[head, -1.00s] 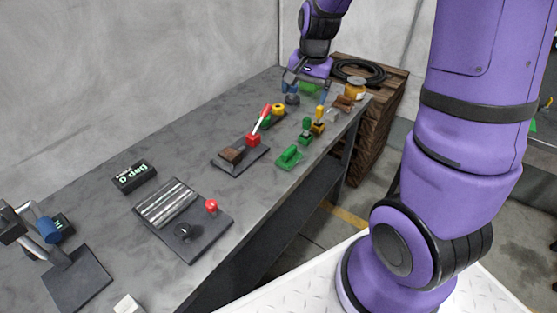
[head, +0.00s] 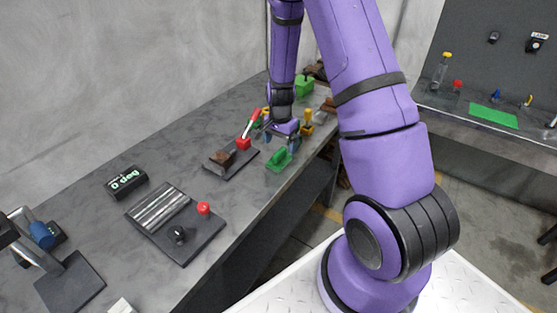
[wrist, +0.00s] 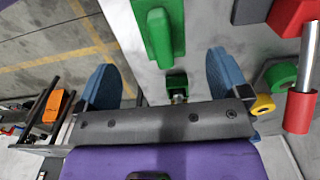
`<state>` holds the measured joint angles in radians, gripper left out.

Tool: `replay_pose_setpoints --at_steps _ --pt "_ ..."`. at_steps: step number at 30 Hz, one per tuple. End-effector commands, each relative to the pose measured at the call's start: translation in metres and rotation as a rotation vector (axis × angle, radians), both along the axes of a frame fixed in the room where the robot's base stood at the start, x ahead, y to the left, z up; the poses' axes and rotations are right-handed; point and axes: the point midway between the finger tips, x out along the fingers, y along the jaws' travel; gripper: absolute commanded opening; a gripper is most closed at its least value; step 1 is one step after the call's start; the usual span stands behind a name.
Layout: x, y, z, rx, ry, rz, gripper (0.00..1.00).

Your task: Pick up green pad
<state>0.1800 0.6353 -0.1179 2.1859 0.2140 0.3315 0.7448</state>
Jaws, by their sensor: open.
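A green pad-like block (head: 279,160) with a raised grip lies near the front edge of the grey bench. It also shows in the wrist view (wrist: 160,28), at the top centre. My gripper (head: 281,137) is over the bench just behind the block in the head view, pointing down. In the wrist view its two blue fingertips (wrist: 165,82) are wide apart with nothing held. A smaller green part (wrist: 177,82) with a metal piece shows between the fingers, apart from them. A flat green sheet (head: 493,116) lies on the far right bench.
Yellow and green items sit close by. A black plate with a red knob (head: 203,208) lies nearer. The bench between the plates is bare.

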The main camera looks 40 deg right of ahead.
Motion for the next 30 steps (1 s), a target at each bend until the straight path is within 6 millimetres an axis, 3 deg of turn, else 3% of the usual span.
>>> replay_pose_setpoints --at_steps 8,18,28,30 --pt "0.000 0.001 -0.018 0.001 0.000 0.000 0.94" --pt "0.002 0.003 -0.059 0.002 0.002 -0.001 0.94" --pt "0.003 0.003 -0.064 0.001 -0.002 0.000 0.94" --pt "0.003 0.003 -0.064 0.001 -0.002 0.000 0.80"
